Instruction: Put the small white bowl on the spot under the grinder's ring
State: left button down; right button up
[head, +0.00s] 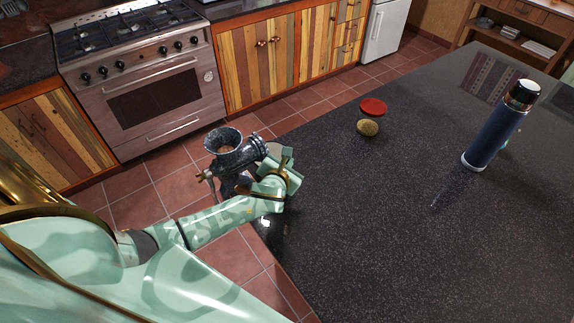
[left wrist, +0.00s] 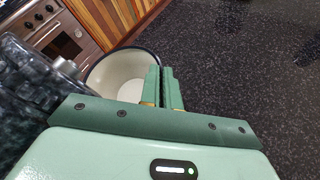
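The small white bowl (left wrist: 115,75) with a dark rim is just ahead of my left gripper (left wrist: 162,88) in the left wrist view. The two fingers are close together, with the bowl's right rim between them. In the head view my left gripper (head: 284,172) is at the counter's left edge, hiding most of the bowl. The dark metal grinder (head: 236,165), with a wide funnel on top, stands just left of the gripper. It also fills the left of the left wrist view (left wrist: 35,85), blurred. The spot under its ring is hidden. My right gripper is not in view.
The dark speckled counter (head: 400,230) is mostly clear. A red disc (head: 373,107) and a round tan item (head: 367,127) lie towards its far left edge. A blue flask (head: 497,130) stands at the right. A stove (head: 140,80) is across the tiled floor.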

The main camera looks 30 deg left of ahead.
pick_arm(q)
jog(key=shift+s+f, duration=0.1)
jog(key=shift+f, duration=0.45)
jog(key=shift+d, duration=0.1)
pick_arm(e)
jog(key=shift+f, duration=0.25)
pick_arm(q)
jog(key=c, duration=1.6)
grip_release()
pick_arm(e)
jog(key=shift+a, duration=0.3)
